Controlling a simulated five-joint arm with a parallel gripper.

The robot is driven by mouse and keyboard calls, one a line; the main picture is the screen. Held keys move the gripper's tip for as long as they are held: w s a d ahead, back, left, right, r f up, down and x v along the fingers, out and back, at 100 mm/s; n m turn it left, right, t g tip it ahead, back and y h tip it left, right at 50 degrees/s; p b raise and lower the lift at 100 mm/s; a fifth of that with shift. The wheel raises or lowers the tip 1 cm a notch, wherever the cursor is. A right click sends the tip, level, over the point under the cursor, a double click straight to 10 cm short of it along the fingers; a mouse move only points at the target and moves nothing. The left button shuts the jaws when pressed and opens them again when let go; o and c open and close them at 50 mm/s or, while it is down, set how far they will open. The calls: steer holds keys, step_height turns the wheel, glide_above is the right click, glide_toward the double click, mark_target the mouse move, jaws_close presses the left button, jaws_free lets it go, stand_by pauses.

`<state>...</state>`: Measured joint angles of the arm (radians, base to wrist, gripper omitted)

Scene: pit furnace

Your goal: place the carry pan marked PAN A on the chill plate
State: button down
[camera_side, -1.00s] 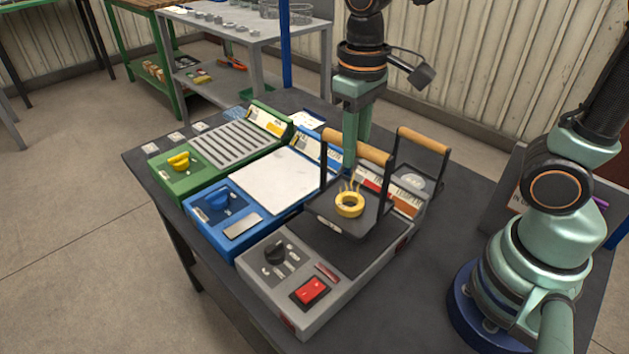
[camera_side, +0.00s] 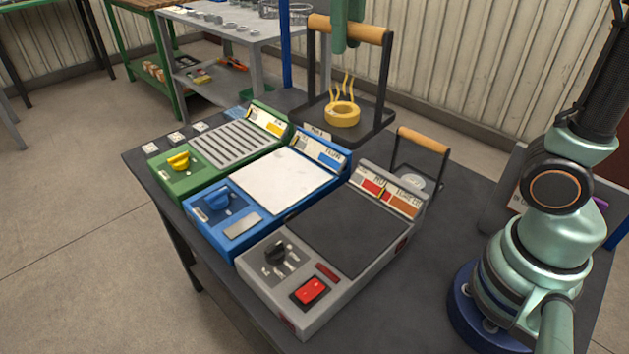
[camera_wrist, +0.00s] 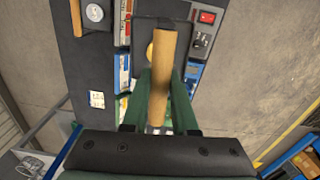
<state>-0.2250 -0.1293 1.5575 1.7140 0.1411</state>
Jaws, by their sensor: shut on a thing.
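My gripper (camera_side: 348,35) is shut on the wooden handle (camera_side: 349,30) of a black carry pan (camera_side: 368,126), near the top of the side view. The pan hangs level, with a yellow ring (camera_side: 342,114) in it and wavy yellow streaks above the ring. In the wrist view the handle (camera_wrist: 162,75) lies between my green fingers (camera_wrist: 160,105) and partly hides the ring. I cannot read a PAN A mark on it. A blue unit with a pale white plate (camera_side: 283,180) looks like the chill plate; its label is not clearly legible. The pan is up and behind it.
A green unit with a slotted grate (camera_side: 232,145) is left of the blue one. A grey unit with a bare dark plate (camera_side: 352,235) and red switch (camera_side: 310,290) is right of it. A second pan with a wooden handle (camera_side: 423,140) stands behind the grey unit.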

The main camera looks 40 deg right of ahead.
steer(key=w+f+m, duration=0.1)
steer(key=w, duration=1.6)
step_height(320, 180, down, 20)
steer(key=shift+d, duration=0.15)
steer(key=shift+w+f, duration=0.1)
steer(key=c, duration=0.7)
jaws_free()
steer(key=shift+f, duration=0.1)
